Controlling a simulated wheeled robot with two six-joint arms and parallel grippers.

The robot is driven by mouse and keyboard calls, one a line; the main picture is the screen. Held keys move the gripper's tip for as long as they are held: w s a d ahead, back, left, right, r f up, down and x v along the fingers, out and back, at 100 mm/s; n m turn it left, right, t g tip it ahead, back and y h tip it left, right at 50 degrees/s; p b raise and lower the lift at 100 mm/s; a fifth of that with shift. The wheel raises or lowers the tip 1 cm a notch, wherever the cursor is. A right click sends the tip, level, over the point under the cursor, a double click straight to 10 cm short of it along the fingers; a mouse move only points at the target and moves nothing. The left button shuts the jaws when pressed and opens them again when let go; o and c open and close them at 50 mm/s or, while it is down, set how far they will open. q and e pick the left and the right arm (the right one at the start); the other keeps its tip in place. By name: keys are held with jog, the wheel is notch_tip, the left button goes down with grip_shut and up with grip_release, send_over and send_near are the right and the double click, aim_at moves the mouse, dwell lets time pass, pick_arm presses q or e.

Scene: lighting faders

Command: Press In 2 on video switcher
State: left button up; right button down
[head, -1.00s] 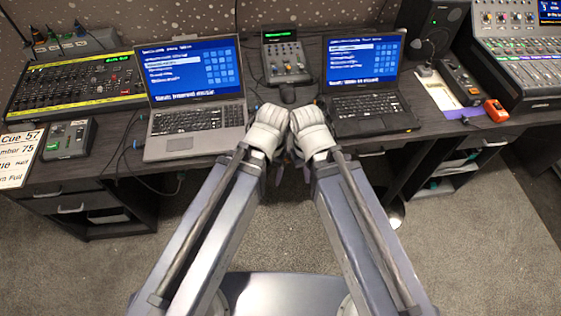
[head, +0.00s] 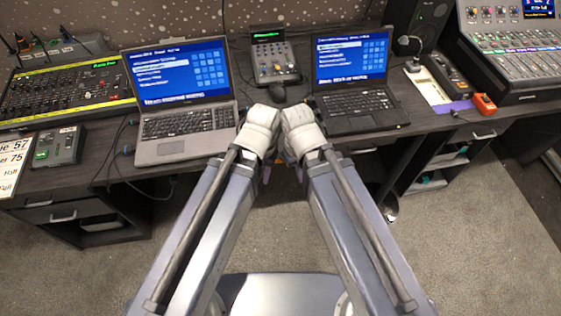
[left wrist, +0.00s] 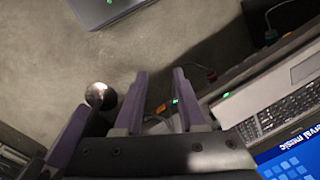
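No label marks the video switcher, so I cannot tell which device it is. A small control box (head: 58,147) with a lit green button lies at the desk's left. Another small control unit (head: 275,60) with a green display stands at the back between the laptops. My left gripper (left wrist: 158,85) shows two purple fingers apart with nothing between them in the left wrist view. In the head view, both wrists are close together at the desk's front edge, and their fingers are mostly hidden. My right gripper's opening cannot be made out.
An open grey laptop (head: 185,120) and a dark laptop (head: 358,105) flank the middle of the desk. A black mouse (head: 278,92) lies between them. A lighting board (head: 65,93) is at the left and a large mixing console (head: 520,60) at the right. Carpet is clear in front.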

pick_arm(q)
grip_shut()
dwell(1.2)
